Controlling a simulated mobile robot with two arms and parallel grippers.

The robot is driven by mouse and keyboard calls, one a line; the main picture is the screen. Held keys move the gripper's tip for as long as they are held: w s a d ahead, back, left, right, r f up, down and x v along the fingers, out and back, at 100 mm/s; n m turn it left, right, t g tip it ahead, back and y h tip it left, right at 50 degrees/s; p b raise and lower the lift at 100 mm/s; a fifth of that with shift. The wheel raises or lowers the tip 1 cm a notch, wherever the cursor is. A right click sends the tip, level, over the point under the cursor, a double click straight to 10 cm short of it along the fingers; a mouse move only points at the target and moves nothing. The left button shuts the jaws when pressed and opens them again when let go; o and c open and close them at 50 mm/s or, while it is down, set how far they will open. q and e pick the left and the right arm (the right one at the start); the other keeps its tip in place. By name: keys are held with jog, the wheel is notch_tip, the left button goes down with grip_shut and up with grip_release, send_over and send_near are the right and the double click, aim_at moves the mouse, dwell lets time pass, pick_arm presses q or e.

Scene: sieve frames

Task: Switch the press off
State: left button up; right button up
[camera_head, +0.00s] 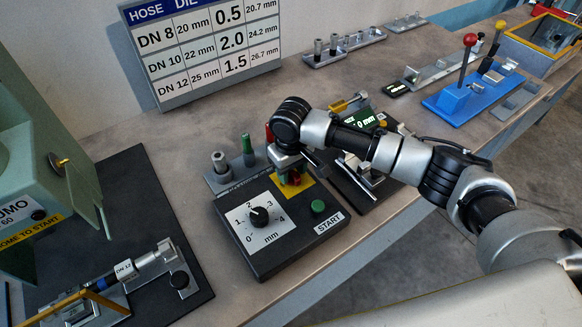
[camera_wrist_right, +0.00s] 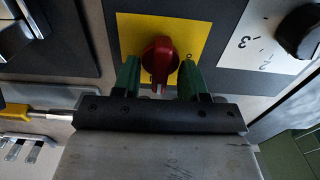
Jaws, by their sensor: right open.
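The press control box (camera_head: 270,245) stands on the bench, with a dial (camera_head: 259,216) and a green START button (camera_head: 318,207). Its red rotary switch (camera_head: 296,179) sits on a yellow plate (camera_head: 305,185) and is partly hidden by my right gripper (camera_head: 289,172). In the right wrist view the red switch (camera_wrist_right: 160,60) is between the two green fingertips of my right gripper (camera_wrist_right: 160,78), on its yellow plate (camera_wrist_right: 195,35). The fingers are open, with a gap on each side of the switch. The green press (camera_head: 30,150) stands at the left. My left gripper is not in view.
A hose table sign (camera_head: 200,45) stands behind. Dies (camera_head: 222,162) stand in a rack behind the box. A gauge with a green display (camera_head: 368,122) lies right of the box, under my right arm. A blue fixture with a red-knobbed lever (camera_head: 455,100) is farther right.

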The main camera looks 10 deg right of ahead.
jog(key=shift+c, duration=0.9)
grip_shut()
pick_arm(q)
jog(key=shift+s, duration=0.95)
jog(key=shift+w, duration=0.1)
